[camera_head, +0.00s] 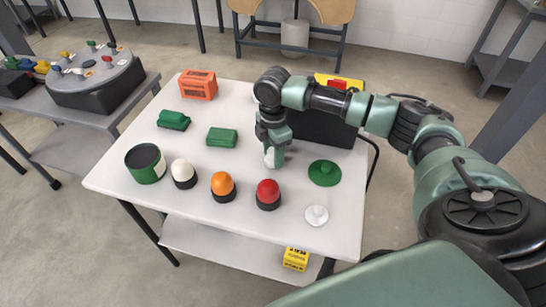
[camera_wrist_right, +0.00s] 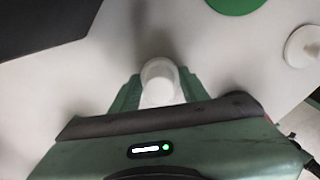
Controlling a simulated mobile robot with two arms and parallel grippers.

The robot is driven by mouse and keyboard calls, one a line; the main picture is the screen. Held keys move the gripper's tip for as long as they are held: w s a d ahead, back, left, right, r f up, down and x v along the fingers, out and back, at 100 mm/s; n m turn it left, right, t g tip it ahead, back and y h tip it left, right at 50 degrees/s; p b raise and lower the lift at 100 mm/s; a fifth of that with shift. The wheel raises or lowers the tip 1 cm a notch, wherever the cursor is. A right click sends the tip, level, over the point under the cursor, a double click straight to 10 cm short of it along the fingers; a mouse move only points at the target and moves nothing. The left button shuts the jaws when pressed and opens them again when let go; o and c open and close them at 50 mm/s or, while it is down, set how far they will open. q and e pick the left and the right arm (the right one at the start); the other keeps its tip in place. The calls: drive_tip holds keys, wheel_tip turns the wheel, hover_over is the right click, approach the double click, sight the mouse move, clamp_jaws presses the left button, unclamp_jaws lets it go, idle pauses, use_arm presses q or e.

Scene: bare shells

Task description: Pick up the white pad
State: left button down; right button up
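My right gripper (camera_head: 272,153) points down at the white table, right of its middle. A small white rounded piece (camera_wrist_right: 160,84) is between its green fingers in the right wrist view, with a finger against each side. In the head view the white piece (camera_head: 269,158) is mostly hidden by the fingers, low over or on the table; I cannot tell which. A flat white disc with a knob (camera_head: 316,215) lies near the table's front right corner, apart from the gripper; it also shows in the right wrist view (camera_wrist_right: 301,46). My left gripper is out of view.
A green disc with a knob (camera_head: 325,173) lies right of the gripper. Red (camera_head: 268,193), orange (camera_head: 223,186) and white (camera_head: 183,173) domes and a green can (camera_head: 145,163) line the front. A black case (camera_head: 322,127) stands behind; a green block (camera_head: 222,137) lies left.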

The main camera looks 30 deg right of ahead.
clamp_jaws()
drive_tip(key=shift+r, duration=0.1)
wheel_tip(320, 180, up, 20)
idle(0.3)
drive_tip(key=shift+c, duration=1.1)
unclamp_jaws()
drive_tip(key=shift+c, duration=1.1)
